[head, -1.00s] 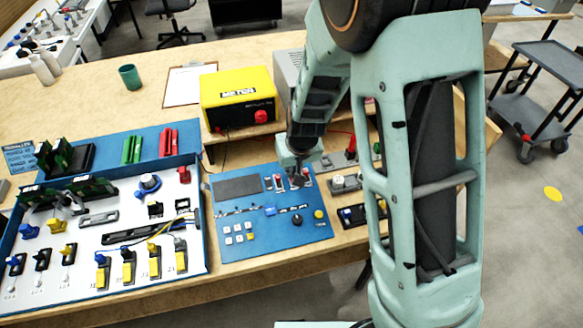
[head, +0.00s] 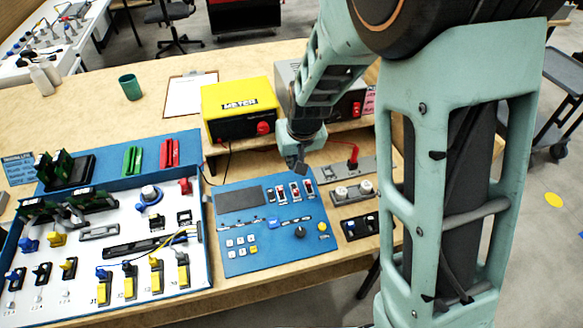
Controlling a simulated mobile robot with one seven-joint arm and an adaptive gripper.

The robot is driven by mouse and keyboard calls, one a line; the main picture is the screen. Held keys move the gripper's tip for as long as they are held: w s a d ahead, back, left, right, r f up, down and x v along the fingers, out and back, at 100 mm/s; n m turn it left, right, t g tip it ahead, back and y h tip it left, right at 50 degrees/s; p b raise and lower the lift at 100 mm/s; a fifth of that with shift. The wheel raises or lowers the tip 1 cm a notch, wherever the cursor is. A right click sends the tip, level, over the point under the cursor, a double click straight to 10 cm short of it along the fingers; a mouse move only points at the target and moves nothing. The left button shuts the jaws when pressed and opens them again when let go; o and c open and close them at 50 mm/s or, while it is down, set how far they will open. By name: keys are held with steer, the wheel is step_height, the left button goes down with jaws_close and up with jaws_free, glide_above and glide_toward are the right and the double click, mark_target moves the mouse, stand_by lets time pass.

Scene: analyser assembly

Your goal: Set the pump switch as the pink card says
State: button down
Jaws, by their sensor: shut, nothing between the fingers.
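The blue control panel (head: 232,262) lies flat on the wooden bench. A row of several small red-and-white rocker switches (head: 282,192) sits near its top right. Their labels are too small to read, so I cannot tell which is the pump switch or how it is set. A pink card (head: 369,100) shows partly at the right of the grey box, behind my arm; its writing is not legible. My gripper (head: 299,167) points down just behind the right end of the switch row. It is shut and empty, and looks apart from the switches.
The yellow meter (head: 238,105) and grey box (head: 287,75) stand on a raised shelf behind the panel. A white board with parts (head: 130,284) lies to the left. Small modules with a red plug (head: 352,158) and knobs (head: 352,193) sit to the right.

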steer(key=shift+v, duration=2.15)
steer(key=shift+w, duration=0.1)
